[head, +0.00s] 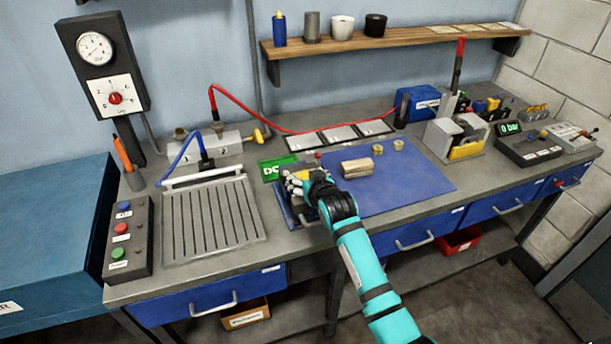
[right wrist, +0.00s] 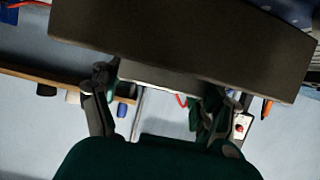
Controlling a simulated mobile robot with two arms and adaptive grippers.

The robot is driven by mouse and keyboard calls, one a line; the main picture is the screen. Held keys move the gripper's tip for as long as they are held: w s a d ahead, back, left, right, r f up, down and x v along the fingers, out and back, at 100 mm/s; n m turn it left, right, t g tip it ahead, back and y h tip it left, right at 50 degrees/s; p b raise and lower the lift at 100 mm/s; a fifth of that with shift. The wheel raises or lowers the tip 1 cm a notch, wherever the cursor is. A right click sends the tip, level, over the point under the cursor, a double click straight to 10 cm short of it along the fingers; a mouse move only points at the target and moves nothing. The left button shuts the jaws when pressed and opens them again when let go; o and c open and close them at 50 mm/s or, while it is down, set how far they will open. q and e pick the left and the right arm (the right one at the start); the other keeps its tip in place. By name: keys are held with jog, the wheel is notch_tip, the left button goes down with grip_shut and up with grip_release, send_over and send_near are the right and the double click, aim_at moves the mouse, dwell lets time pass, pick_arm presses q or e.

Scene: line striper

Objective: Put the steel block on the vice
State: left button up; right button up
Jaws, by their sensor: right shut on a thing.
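My right gripper (head: 304,184) is at the left end of the blue mat, low over the blue vice (head: 286,205). It hides much of the vice. In the right wrist view my right gripper (right wrist: 160,98) has a finger on each side of the near face of a broad dark block (right wrist: 190,40), which I take for the steel block. The gripper is shut on it. In the head view the block is mostly hidden by the hand, so I cannot tell whether it touches the vice. My left gripper is not in view.
The blue mat (head: 415,182) holds a tan block (head: 356,168) and two small brass-coloured pieces right of the hand. A slatted grey plate (head: 210,222) lies to the left, a button box (head: 128,236) beyond it. The mat's right part is clear.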

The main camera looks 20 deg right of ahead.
jog(key=shift+r, duration=0.1)
jog(key=o, duration=1.2)
jog(key=shift+f, duration=0.2)
jog(key=o, duration=0.5)
jog(key=shift+o, duration=0.2)
jog(key=shift+r, duration=0.15)
jog(key=shift+s+r, duration=0.15)
jog(key=shift+s, duration=0.4)
jog(key=b+v, duration=0.1)
jog(key=v, duration=1)
jog(key=shift+w+r+b, duration=0.1)
jog(key=shift+b, duration=0.3)
